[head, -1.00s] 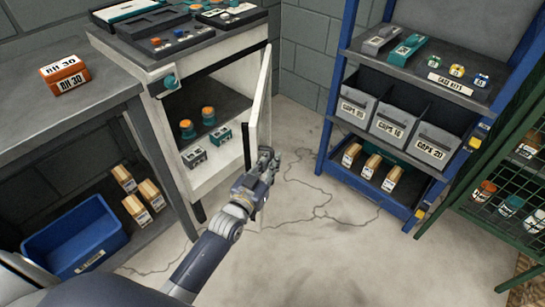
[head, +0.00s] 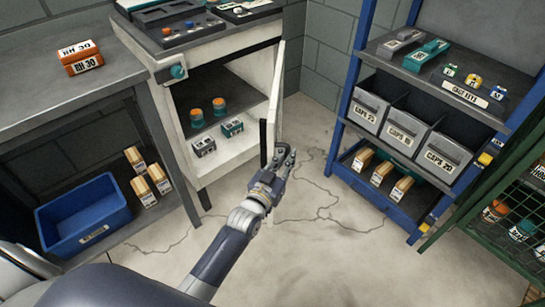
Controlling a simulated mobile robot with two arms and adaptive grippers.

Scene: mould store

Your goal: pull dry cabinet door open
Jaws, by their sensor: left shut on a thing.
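The dry cabinet (head: 215,160) is the pale cabinet at centre left, with a dark inside. Its door (head: 276,95) stands open on the cabinet's right side and shows as a narrow, nearly edge-on white panel. A black upright handle (head: 263,140) is on the door. My left gripper (head: 283,160) is at the lower end of the door, shut on the handle; its fingers partly hide the contact. My right gripper is not in view.
A blue shelf rack (head: 345,105) stands to the right, beside a green mesh cage (head: 515,220). A workbench (head: 60,95) is at left. Floor between is clear.

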